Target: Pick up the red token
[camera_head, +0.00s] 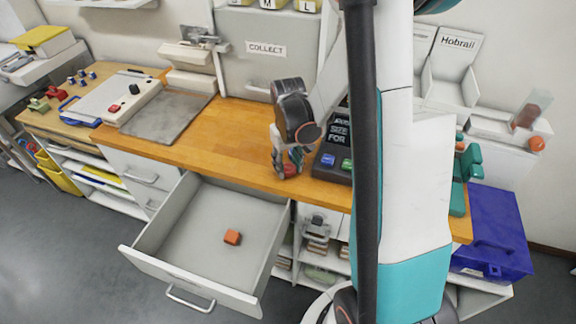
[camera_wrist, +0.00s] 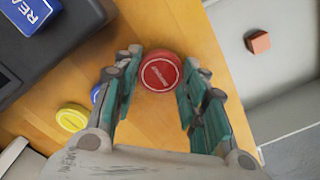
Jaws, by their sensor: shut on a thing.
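The red token (camera_wrist: 160,72) is a round disc with a pale marking on its face. It sits between the fingertips of my gripper (camera_wrist: 157,84) in the wrist view. In the head view my gripper (camera_head: 290,160) points down at the front part of the wooden counter, and a bit of the red token (camera_head: 290,171) shows at its tips. My gripper is shut on the red token. I cannot tell whether the token still touches the counter.
A yellow token (camera_wrist: 72,118) and a partly hidden blue token (camera_wrist: 97,93) lie left of my gripper. A dark sign unit (camera_head: 332,168) stands close to its right. Below the counter (camera_head: 230,140), an open drawer (camera_head: 150,260) holds an orange-red cube (camera_head: 232,237).

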